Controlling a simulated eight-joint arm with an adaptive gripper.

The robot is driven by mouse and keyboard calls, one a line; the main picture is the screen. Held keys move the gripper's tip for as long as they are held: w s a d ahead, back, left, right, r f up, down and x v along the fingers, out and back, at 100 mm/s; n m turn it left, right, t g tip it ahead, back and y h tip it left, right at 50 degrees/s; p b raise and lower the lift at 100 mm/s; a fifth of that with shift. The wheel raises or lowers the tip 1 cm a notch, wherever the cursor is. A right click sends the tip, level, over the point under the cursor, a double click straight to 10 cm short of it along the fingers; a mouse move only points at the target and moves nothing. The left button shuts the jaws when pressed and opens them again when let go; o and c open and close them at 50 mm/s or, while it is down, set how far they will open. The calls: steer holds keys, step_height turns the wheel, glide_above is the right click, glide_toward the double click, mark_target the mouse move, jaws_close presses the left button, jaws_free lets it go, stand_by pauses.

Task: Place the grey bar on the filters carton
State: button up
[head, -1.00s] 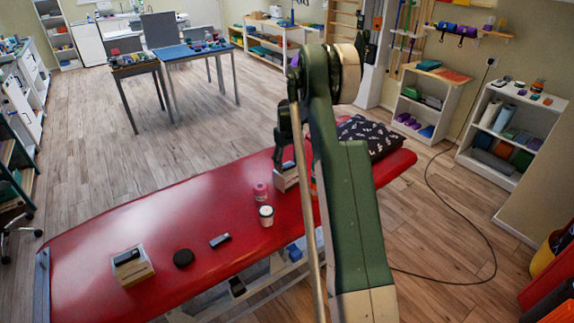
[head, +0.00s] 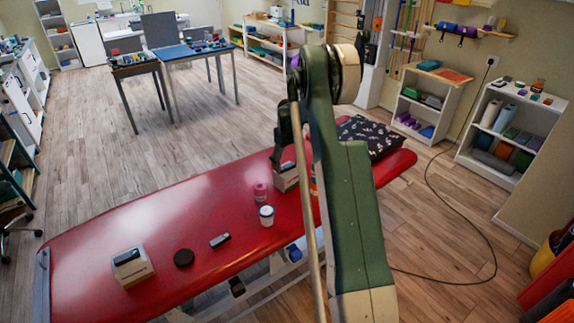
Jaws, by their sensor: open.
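A small dark-grey bar (head: 220,240) lies flat on the red treatment table (head: 95,235). Left of it stands a pale carton (head: 134,272) with a dark, flat bar-like shape (head: 127,256) on its top. Another pale box (head: 286,181) stands farther back, partly behind my arm. I cannot read the labels, so I cannot tell which is the filters carton. My gripper (head: 277,160) is the dark end hanging beside my arm, at or just above the farther box. It is open; its fingers are small and partly hidden, and I see nothing held.
A black round disc (head: 184,258) lies between the pale carton and the grey bar. A pink jar (head: 260,191) and a white cup-like tub (head: 266,215) stand near the farther box. A dark patterned cushion (head: 368,138) lies at the table's right end. The table's left part is mostly clear.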

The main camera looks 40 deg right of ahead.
mark_target(286, 166)
step_height(286, 166, up, 12)
steer(key=shift+p, duration=0.4)
steer(key=shift+a+r, duration=0.1)
steer(key=shift+r, duration=0.05)
stand_by(0.7)
steer(key=s+a+r+t, duration=0.2)
steer(key=s+a+r, duration=0.7)
steer(key=a+r, duration=0.3)
steer(key=s+a+r+t, duration=0.1)
steer(key=s+a+r, duration=0.9)
steer(key=a, duration=0.4)
steer(key=s+a+r+t, duration=0.2)
steer(key=s+a+r, duration=0.1)
steer(key=s+a, duration=0.9)
steer(key=s+a+f+t, duration=0.1)
steer(key=s+a+f, duration=0.1)
steer(key=s, duration=0.6)
steer(key=s+a+f+t, duration=0.1)
steer(key=s+a+f, duration=0.2)
steer(key=s, duration=0.5)
steer(key=shift+s+a+f, duration=0.15)
steer(key=shift+s+f, duration=0.25)
steer(key=shift+f, duration=0.2)
